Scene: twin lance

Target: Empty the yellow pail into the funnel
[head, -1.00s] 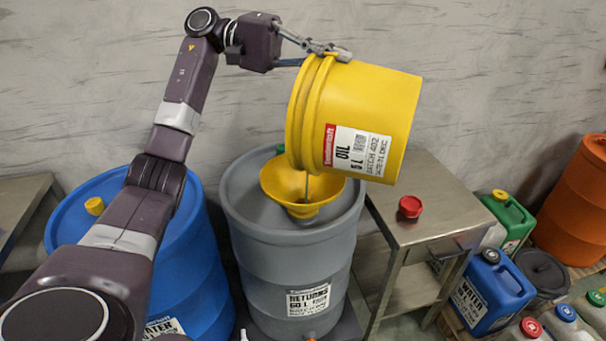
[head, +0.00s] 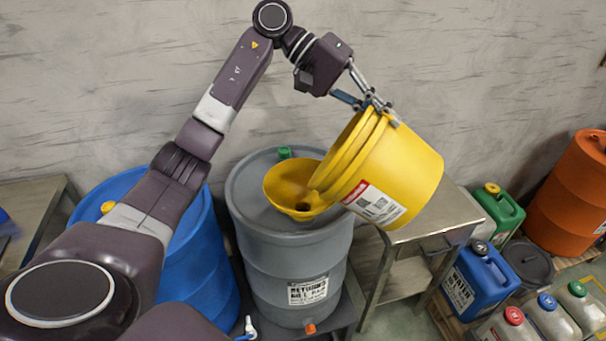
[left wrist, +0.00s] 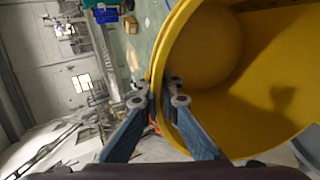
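The yellow pail (head: 412,165) hangs tilted in the head view, mouth toward the left and base lower right. Its lip is over or against the right side of the yellow funnel (head: 284,184); I cannot tell if they touch. The funnel sits on top of the grey drum (head: 250,205). No stream shows between them. My left gripper (head: 380,108) is shut on the pail's upper rim. The left wrist view shows the fingers (left wrist: 165,100) pinching the rim, and the pail's inside (left wrist: 215,50) is bare yellow where visible. My right gripper is not in view.
A blue drum (head: 190,262) stands left of the grey one. A metal side table (head: 450,218) is behind and below the pail. Blue (head: 482,280) and green (head: 503,212) canisters and an orange drum (head: 575,195) stand at the right.

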